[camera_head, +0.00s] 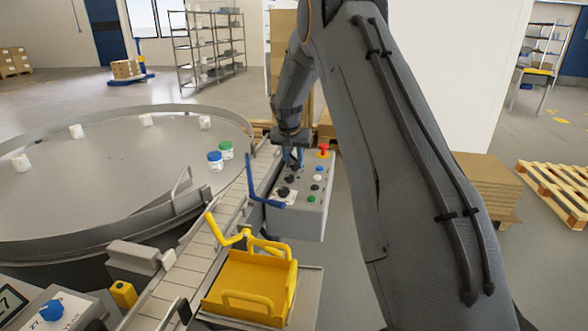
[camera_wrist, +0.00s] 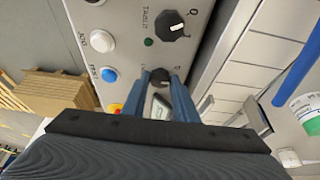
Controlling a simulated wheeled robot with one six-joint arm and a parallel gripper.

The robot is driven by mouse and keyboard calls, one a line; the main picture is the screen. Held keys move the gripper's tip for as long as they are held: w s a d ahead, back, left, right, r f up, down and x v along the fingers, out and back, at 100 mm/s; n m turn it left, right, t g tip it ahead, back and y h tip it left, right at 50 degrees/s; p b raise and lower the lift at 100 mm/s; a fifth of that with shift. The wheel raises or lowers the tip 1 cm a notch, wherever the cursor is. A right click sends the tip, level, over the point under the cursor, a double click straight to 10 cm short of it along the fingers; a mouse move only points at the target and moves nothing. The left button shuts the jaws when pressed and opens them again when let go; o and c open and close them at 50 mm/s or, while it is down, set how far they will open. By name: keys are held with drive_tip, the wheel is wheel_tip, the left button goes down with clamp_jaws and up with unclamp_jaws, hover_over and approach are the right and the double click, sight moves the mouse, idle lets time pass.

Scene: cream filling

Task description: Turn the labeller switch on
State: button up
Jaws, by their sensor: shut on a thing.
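The grey control panel (camera_head: 300,215) stands beside the conveyor, with black rotary knobs and coloured buttons on its top. My gripper (camera_head: 292,164) is at the panel's far end, pointing down. In the wrist view its two blue fingers (camera_wrist: 162,84) are shut on a black knob (camera_wrist: 160,75), one finger on each side. The lettering by this knob is mostly hidden, so I cannot read its name or tell its setting. A second black knob (camera_wrist: 172,25), marked TABLE, is apart from the fingers, with a dark green lamp (camera_wrist: 149,42) beside it.
Near the fingers are a white button (camera_wrist: 102,40), a blue button (camera_wrist: 108,75) and a red emergency button (camera_head: 323,152). A blue bent bar (camera_head: 252,180) rises beside the panel. The conveyor (camera_head: 215,220) and round table (camera_head: 110,180) lie left; a yellow tray (camera_head: 240,285) is in front.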

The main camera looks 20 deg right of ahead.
drive_tip(key=m+b, duration=0.2)
drive_tip(key=b, duration=0.1)
drive_tip(key=m+h+b, duration=0.1)
drive_tip(key=shift+w+a+f+m+g, duration=0.2)
drive_tip(key=shift+w+m+g, duration=0.05)
drive_tip(key=shift+m+g, duration=0.15)
drive_tip(key=shift+w+r+m+g+h+b, duration=0.15)
drive_tip(key=shift+m+g+b, duration=0.2)
drive_tip(key=shift+m+b, duration=0.6)
drive_tip(key=shift+s+m+g+h+b, duration=0.15)
drive_tip(key=shift+m+g+b, duration=0.2)
drive_tip(key=shift+m+b, duration=0.55)
drive_tip(key=shift+w, duration=0.1)
drive_tip(key=shift+a, duration=0.1)
drive_tip(key=o, duration=1.1)
drive_tip(key=shift+c, duration=0.2)
drive_tip(key=shift+r, duration=0.15)
drive_tip(key=b+v, duration=0.1)
drive_tip(key=v, duration=0.6)
drive_tip(key=shift+r, duration=0.25)
drive_tip(key=shift+a, duration=0.15)
